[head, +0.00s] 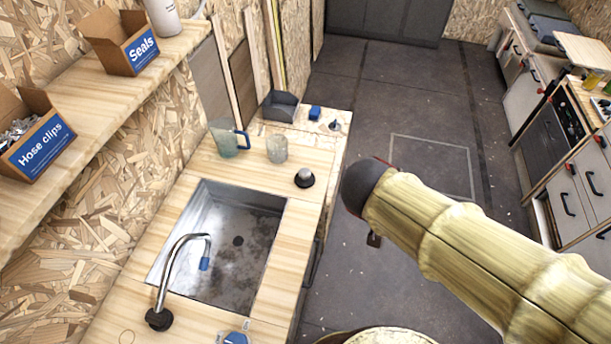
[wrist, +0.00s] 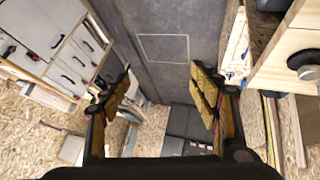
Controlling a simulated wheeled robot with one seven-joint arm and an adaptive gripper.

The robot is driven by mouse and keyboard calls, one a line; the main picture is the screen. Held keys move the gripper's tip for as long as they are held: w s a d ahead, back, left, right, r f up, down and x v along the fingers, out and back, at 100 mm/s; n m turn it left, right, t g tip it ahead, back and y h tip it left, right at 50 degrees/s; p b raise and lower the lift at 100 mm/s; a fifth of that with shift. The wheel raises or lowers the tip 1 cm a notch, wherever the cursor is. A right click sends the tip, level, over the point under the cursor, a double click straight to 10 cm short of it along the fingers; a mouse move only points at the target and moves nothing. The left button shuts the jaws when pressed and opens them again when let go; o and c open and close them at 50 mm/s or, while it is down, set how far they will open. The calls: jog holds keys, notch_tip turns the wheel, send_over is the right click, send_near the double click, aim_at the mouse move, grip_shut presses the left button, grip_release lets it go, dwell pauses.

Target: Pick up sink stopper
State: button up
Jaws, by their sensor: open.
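The sink stopper, which I take to be the round black piece with a grey domed top (head: 304,177), stands on the wooden counter just right of the sink's far corner. It also shows at the right edge of the wrist view (wrist: 305,65), partly cut off. In the wrist view my gripper (wrist: 163,92) is open and empty, its two padded fingers wide apart over the floor. The stopper lies outside the fingers, to their right. In the head view my arm hangs over the floor right of the counter and hides most of the gripper.
The metal sink (head: 190,270) with a curved tap (head: 163,290) fills the near counter. A jug (head: 224,140), a cup (head: 277,149), a dark bin (head: 281,106) and a blue block (head: 315,113) stand behind the stopper. Open floor (head: 420,120) lies right of the counter.

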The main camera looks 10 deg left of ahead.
jog(key=w+a+f+t, duration=0.3)
jog(key=w+a, duration=0.2)
jog(key=a, duration=0.5)
jog(key=n+t+y, duration=0.1)
jog(key=t+y, duration=0.2)
send_near(304, 173)
jog(key=shift+w+d+f+b, duration=0.15)
jog(key=shift+w+d+f, duration=0.2)
jog(key=shift+w, duration=0.25)
jog(key=shift+w+d+f+b, duration=0.2)
jog(key=shift+w+f, duration=0.25)
jog(key=shift+w, duration=0.15)
jog(key=shift+w+a+f, duration=0.15)
jog(key=shift+a+f, duration=0.05)
jog(key=x, duration=0.2)
jog(key=b+x, duration=0.1)
jog(key=x, duration=0.4)
jog(key=shift+w+a+r+b, duration=0.15)
jog(key=shift+w+r+b, duration=0.05)
jog(key=shift+w+b, duration=0.1)
jog(key=c, duration=1.5)
jog(key=shift+s, duration=0.1)
